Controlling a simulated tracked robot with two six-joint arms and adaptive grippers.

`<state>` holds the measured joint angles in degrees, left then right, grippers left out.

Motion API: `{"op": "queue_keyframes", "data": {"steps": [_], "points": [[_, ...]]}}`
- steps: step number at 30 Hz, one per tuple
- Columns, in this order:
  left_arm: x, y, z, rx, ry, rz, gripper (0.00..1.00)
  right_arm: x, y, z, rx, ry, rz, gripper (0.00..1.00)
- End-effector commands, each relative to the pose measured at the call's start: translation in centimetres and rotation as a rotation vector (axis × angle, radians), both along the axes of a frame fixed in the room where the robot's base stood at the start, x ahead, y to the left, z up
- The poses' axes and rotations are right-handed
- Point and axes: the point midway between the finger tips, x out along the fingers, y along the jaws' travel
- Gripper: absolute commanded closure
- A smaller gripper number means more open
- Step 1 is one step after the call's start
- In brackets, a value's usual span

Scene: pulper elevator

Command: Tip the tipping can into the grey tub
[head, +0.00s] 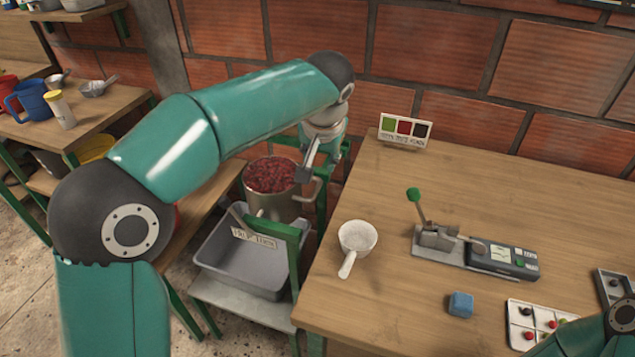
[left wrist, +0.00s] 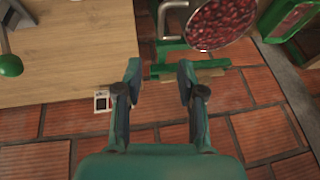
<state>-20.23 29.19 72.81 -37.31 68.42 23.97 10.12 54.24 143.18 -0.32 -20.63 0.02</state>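The tipping can (head: 283,205) is a metal can full of dark red cherries, upright above the grey tub (head: 212,252). Its loop handle (head: 317,188) sticks out at the right. The can also shows at the top of the left wrist view (left wrist: 222,22), with its handle (left wrist: 166,20) to the left. My left gripper (head: 308,163) is beside the can's rim, close to the handle in the head view. In the left wrist view the gripper (left wrist: 159,73) is open, with nothing between its fingers, and the handle lies beyond the fingertips. My right gripper is out of view.
The wooden table at the right bears a white scoop (head: 357,240), a lever device (head: 450,245), a blue cube (head: 461,304) and a colour card (head: 404,131). A green frame with a sign (head: 254,238) stands at the tub. A brick wall is behind.

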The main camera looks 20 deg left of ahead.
Motion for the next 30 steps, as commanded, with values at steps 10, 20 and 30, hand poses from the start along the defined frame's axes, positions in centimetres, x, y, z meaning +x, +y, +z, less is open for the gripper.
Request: {"op": "queue_keyframes", "data": {"steps": [10, 20, 30], "points": [[2.4, 1.4, -6.3, 0.001, 0.007, 0.006, 0.61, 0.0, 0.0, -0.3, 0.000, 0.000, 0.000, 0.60], [4.9, 2.5, -12.1, 0.000, 0.006, 0.007, 0.61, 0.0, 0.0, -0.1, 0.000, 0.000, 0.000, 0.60], [5.9, 2.9, -14.4, -0.001, 0.003, 0.007, 0.61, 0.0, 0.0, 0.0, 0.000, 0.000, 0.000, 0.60]]}}
